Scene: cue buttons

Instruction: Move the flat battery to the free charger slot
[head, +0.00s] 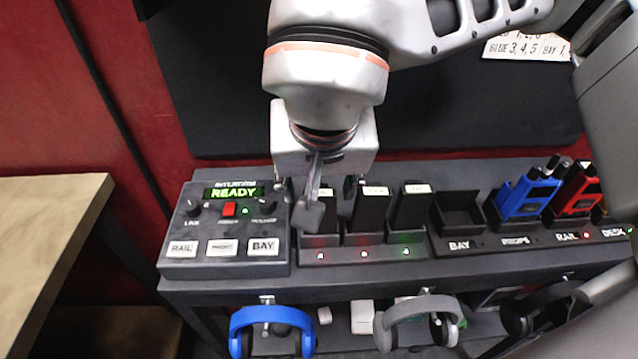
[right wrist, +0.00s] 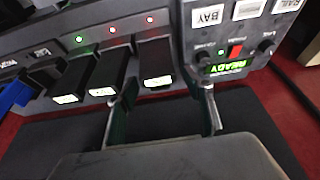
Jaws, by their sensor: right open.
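The charger (head: 345,256) is a dark three-slot block, and each slot holds a black battery with a pale label: left (head: 328,223), middle (head: 370,212) and right (head: 410,207). The lights below are red, red and green from left to right. No charger slot looks free, and I cannot tell which battery is flat. My right gripper (head: 316,205) is open and empty over the left battery, partly hiding it. In the right wrist view its fingers (right wrist: 163,100) stand to either side of that battery (right wrist: 157,65); contact is unclear. My left gripper is out of view.
An intercom panel (head: 225,255) reading READY stands left of the charger. To the right are an empty BAY cradle (head: 459,222), a blue radio (head: 530,196) and a red radio (head: 575,192). Blue headphones (head: 242,335) and grey headphones (head: 385,325) hang below the shelf.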

